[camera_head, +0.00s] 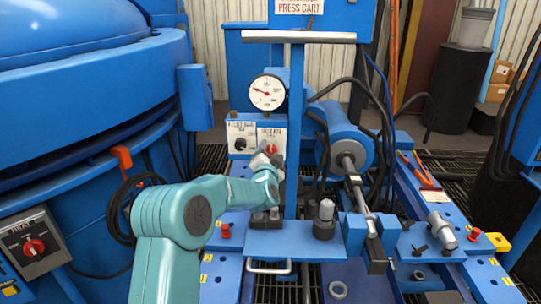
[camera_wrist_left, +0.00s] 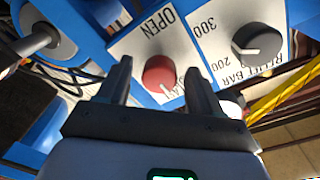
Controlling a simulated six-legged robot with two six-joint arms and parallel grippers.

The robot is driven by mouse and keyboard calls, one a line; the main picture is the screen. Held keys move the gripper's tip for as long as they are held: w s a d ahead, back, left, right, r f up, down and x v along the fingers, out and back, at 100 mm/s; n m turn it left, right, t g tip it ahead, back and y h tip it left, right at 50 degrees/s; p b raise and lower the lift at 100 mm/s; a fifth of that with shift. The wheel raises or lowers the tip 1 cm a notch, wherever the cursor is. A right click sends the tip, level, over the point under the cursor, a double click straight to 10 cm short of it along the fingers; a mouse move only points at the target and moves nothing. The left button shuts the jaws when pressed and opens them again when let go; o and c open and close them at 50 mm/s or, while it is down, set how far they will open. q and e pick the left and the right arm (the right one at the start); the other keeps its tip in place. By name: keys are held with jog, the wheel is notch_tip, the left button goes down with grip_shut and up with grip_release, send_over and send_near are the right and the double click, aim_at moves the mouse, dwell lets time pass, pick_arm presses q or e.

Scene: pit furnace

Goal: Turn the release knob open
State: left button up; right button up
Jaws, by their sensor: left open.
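The red release knob (camera_head: 272,149) is on a white plate on the blue press cart, under the round gauge. In the wrist view the release knob (camera_wrist_left: 160,76) shows upside down, beside the word OPEN. My left gripper (camera_head: 266,158) is in front of it in the head view, partly covering the plate. In the wrist view my left gripper (camera_wrist_left: 158,84) is open, with one finger to each side of the red knob in the picture. I cannot tell whether the fingers touch it. My right gripper is not in view.
A black relief knob (camera_wrist_left: 256,41) is beside the red one. The gauge (camera_head: 267,92) is above the plates. A blue upright post (camera_head: 296,130) stands just right of my left gripper. A blue cylinder (camera_head: 345,143) and dark hoses are further right. The furnace (camera_head: 85,100) fills the left.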

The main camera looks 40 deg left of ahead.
pick_arm(q)
jog(key=c, duration=1.1)
jog(key=shift+o, duration=0.2)
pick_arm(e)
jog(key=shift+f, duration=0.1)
